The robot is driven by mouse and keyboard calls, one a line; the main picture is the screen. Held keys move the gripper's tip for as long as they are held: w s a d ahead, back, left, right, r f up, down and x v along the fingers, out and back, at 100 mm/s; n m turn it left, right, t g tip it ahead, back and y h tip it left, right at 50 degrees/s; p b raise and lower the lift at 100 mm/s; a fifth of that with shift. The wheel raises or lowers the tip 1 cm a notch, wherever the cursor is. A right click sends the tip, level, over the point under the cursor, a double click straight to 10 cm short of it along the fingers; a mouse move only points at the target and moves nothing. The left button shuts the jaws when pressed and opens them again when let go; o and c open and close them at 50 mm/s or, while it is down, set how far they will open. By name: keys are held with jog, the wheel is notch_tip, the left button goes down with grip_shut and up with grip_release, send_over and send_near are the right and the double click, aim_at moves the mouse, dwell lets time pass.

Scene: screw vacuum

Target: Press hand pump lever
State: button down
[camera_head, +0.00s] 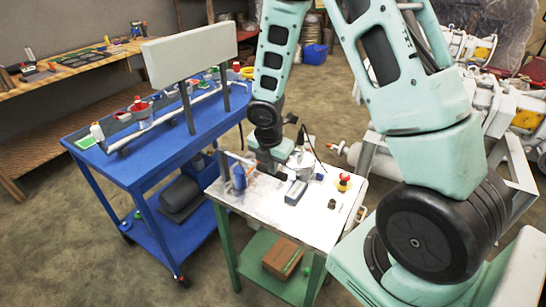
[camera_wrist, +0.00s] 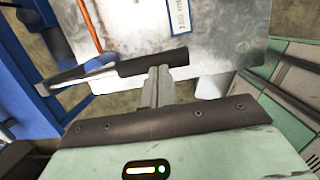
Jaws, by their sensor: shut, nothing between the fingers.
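In the wrist view, the hand pump lever shows as a flat metal bar with a black grip (camera_wrist: 152,62) at its right end. It lies across the picture above a pale metal tabletop. My gripper (camera_wrist: 160,72) is shut and empty, with its narrow fingertips right at the grip's near side. The fingertips overlap the grip in the picture; I cannot tell whether they touch it. In the head view, my gripper (camera_head: 266,166) points down over the left back part of the white-topped table (camera_head: 270,207). The lever is not clearly visible there.
A blue cart (camera_head: 150,175) stands close on the left, carrying a rail and an upright panel (camera_head: 190,52). A blue cylinder (camera_head: 239,177), a small grey box (camera_head: 296,193) and a red-and-yellow button (camera_head: 343,182) are on the table. An orange rod (camera_wrist: 90,27) rises near the lever.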

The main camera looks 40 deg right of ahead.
jog(key=p+v, duration=0.2)
jog(key=v, duration=1)
jog(key=shift+s+d, duration=0.2)
jog(key=shift+r, duration=0.1)
